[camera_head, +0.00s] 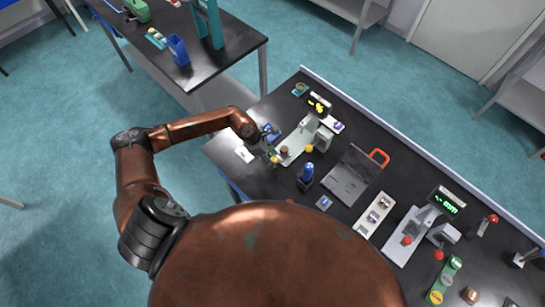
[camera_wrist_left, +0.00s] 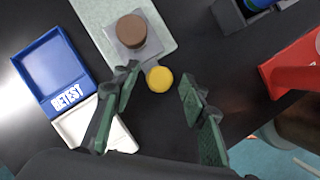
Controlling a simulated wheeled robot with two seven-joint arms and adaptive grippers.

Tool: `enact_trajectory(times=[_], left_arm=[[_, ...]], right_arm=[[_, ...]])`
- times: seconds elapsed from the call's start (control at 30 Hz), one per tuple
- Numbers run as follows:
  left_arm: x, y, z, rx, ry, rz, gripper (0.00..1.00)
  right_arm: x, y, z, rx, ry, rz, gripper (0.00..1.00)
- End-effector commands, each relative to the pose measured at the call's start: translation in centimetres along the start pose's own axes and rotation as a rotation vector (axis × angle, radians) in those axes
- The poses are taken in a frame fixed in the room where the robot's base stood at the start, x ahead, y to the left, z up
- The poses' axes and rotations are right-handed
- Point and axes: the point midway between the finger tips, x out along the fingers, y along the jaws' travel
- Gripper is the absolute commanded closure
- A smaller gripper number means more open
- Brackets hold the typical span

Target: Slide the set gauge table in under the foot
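In the left wrist view a grey square table (camera_wrist_left: 138,38) with a brown round piece (camera_wrist_left: 131,31) on it rests on a pale base plate (camera_wrist_left: 99,14). A yellow knob (camera_wrist_left: 160,79) sits at the table's near edge. My left gripper (camera_wrist_left: 159,88) is open, its fingers on either side of the knob with gaps. In the head view my left gripper (camera_head: 268,140) is at the left end of the gauge stand (camera_head: 322,137), by the brown piece (camera_head: 284,151). The foot cannot be made out. My right gripper is not in view.
A red part (camera_wrist_left: 292,72) is at the right. A blue-topped device (camera_head: 306,173) and a dark plate with an orange handle (camera_head: 380,157) stand on the black bench.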

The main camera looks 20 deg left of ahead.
Motion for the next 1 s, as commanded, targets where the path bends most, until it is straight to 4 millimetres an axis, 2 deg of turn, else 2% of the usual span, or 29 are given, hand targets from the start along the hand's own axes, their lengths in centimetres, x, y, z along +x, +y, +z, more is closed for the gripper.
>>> enact_trajectory(times=[0.2,0.8,1.0], left_arm=[[0.06,0.00,-0.03,0.000,0.000,0.000,0.60],[0.03,-0.01,-0.01,-0.001,0.000,0.000,1.00],[0.02,-0.02,-0.01,-0.001,0.000,0.000,1.00]], right_arm=[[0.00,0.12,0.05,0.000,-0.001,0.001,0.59],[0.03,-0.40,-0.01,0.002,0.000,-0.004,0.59],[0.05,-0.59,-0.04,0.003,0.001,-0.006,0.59]])
